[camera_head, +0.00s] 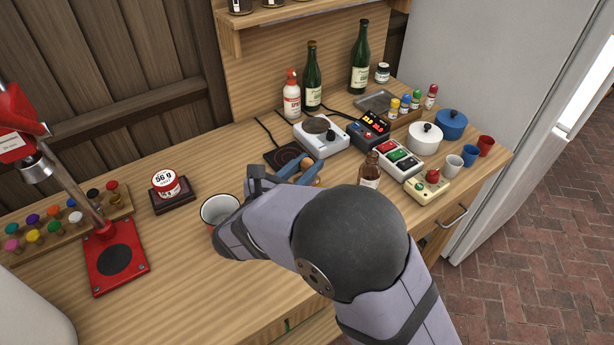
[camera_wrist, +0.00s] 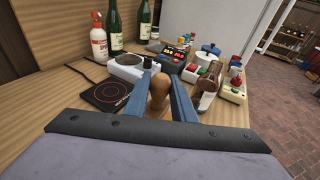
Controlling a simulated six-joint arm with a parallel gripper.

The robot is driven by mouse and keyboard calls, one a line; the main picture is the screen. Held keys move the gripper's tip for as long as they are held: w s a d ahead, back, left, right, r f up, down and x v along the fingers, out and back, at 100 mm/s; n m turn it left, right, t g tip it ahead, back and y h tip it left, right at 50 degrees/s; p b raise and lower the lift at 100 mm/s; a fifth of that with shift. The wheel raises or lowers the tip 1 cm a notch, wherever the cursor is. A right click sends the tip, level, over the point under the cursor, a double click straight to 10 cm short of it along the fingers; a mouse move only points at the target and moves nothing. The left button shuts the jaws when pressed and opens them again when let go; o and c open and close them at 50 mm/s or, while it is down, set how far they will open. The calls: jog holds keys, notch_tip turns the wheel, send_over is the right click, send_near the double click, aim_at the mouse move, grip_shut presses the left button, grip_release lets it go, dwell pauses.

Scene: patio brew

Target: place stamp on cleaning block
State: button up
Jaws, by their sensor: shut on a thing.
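The stamp, a thing with a rounded brown wooden handle (camera_wrist: 158,92), is between the two blue fingers of my gripper (camera_wrist: 161,74) in the wrist view. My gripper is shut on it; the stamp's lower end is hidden. In the head view my gripper (camera_head: 306,168) is over the middle of the counter, beside the brown bottle (camera_head: 369,170), with part of the wooden handle showing. I cannot pick out the cleaning block for sure. A dark brown flat block (camera_head: 173,203) lies on the left of the counter with a red and white tin (camera_head: 165,183) on it.
A white mug (camera_head: 218,207) stands just left of my wrist. A black hot plate (camera_wrist: 107,94) lies left of the gripper. A red lever press (camera_head: 115,256) stands far left.

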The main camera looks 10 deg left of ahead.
jog(key=shift+f, duration=1.85)
jog(key=shift+f, duration=0.15)
jog(key=o, duration=1.1)
jog(key=shift+c, duration=0.2)
jog(key=shift+s+r, duration=0.1)
jog(key=shift+r, duration=0.1)
jog(key=b+v, duration=0.1)
jog(key=v, duration=1.1)
